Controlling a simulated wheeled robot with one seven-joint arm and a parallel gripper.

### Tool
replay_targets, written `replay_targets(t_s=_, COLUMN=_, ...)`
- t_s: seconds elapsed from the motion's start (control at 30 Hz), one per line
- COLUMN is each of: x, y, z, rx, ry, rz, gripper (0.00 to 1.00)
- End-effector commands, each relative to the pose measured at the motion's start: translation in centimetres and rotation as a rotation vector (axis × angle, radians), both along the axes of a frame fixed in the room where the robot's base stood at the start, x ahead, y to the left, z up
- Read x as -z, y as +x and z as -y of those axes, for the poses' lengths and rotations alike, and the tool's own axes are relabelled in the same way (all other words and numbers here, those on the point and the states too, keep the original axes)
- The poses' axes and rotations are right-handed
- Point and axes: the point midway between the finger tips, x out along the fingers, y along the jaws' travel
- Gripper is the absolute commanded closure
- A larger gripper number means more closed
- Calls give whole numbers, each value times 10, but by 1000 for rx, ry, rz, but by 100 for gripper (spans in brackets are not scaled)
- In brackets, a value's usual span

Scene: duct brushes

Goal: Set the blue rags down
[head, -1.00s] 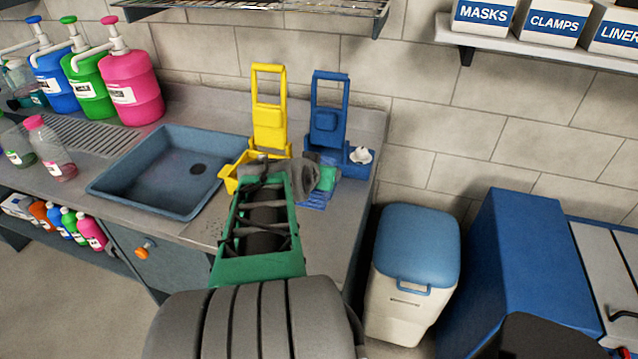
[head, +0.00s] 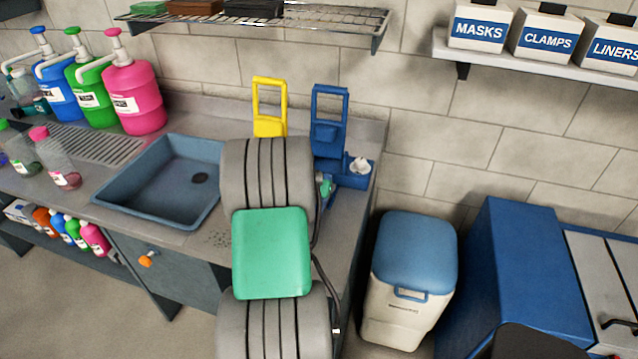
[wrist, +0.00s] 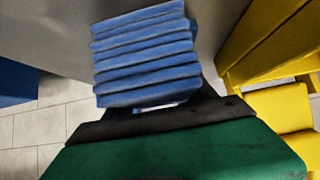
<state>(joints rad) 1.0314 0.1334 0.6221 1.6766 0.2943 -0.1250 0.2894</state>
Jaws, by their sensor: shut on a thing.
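The blue rags (wrist: 146,55) show in the wrist view as a neat stack of folded layers. My gripper (wrist: 152,112) is shut on the near end of the stack. A grey surface lies beyond the rags; I cannot tell whether they touch it. In the head view my arm hides the gripper and the rags, over the right part of the counter (head: 205,240).
A yellow holder (head: 268,122) and a blue holder (head: 328,130) stand at the counter's back; yellow parts (wrist: 285,110) fill the wrist view's right side. The sink (head: 165,185) is left of my arm. A lidded bin (head: 415,250) stands right of the counter.

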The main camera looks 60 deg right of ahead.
Motion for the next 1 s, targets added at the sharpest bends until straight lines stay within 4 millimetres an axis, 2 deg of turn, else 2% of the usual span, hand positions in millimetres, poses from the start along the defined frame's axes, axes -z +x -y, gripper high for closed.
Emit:
replay_targets(t_s=0.57, x=14, y=1, z=1, rx=0, ry=-5, rz=2, gripper=94)
replay_targets(t_s=0.6, x=15, y=0, z=0, rx=0, ry=-3, rz=2, gripper=34)
replay_targets(t_s=0.87, x=16, y=-1, z=-1, rx=1, ry=3, rz=-1, gripper=13)
replay_targets(t_s=1.0, x=4, y=-1, z=-2, rx=1, ry=5, rz=-1, gripper=13)
